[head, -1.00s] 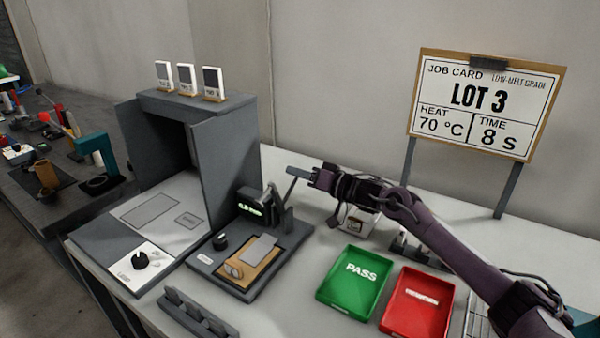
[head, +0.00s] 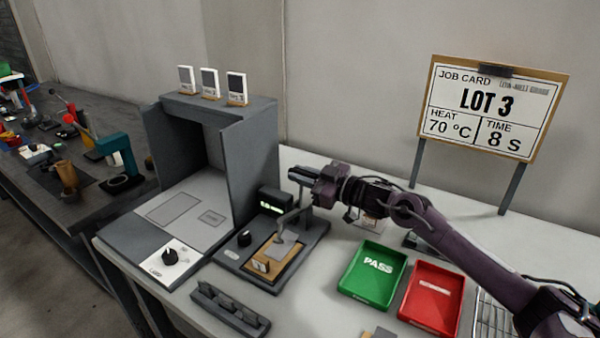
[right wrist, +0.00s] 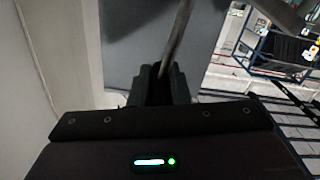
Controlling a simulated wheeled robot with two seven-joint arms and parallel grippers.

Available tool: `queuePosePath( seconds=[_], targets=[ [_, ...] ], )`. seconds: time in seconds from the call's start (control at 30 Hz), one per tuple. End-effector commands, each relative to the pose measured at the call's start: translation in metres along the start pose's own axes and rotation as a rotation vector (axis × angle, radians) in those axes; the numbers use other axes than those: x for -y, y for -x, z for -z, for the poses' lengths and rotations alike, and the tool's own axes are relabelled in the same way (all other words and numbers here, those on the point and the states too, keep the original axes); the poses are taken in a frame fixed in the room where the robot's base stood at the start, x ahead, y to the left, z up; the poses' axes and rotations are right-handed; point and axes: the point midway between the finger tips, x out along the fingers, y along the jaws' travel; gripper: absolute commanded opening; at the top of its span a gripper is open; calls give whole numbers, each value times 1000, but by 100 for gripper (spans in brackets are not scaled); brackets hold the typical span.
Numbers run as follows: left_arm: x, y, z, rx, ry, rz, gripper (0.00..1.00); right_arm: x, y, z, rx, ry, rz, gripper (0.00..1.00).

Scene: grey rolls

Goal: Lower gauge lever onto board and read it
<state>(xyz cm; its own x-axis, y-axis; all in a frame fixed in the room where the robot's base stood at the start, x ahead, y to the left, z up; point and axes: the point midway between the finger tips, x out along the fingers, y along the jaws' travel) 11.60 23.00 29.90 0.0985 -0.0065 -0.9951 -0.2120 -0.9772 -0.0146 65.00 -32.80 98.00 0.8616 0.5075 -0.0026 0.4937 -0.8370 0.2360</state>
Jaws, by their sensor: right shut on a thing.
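A tan board (head: 291,265) with a grey plate lies on the base. My right gripper (head: 303,174) is shut on the gauge lever (head: 290,214), above and behind the board. In the right wrist view the lever's rod (right wrist: 178,38) runs between the fingers. I cannot tell whether the lever touches the board. My left gripper is not in view.
A grey open-fronted box (head: 165,145) with a knob panel stands left of the gauge. A green PASS tray (head: 352,288) and a red tray (head: 415,318) sit to the right. A dark slotted rack (head: 225,313) lies in front. The job card (head: 490,150) stands behind.

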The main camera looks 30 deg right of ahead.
Motion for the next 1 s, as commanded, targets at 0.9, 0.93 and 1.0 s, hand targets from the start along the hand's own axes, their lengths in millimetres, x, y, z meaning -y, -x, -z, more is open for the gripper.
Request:
queuePosePath(
  seconds=[0.9,0.93,1.0],
  targets=[
    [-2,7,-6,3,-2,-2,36,28,0,2,1,134,0,0],
    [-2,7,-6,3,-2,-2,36,28,0,2,1,134,1,0],
    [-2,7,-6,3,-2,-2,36,29,0,2,1,134,1,0]
  ],
)
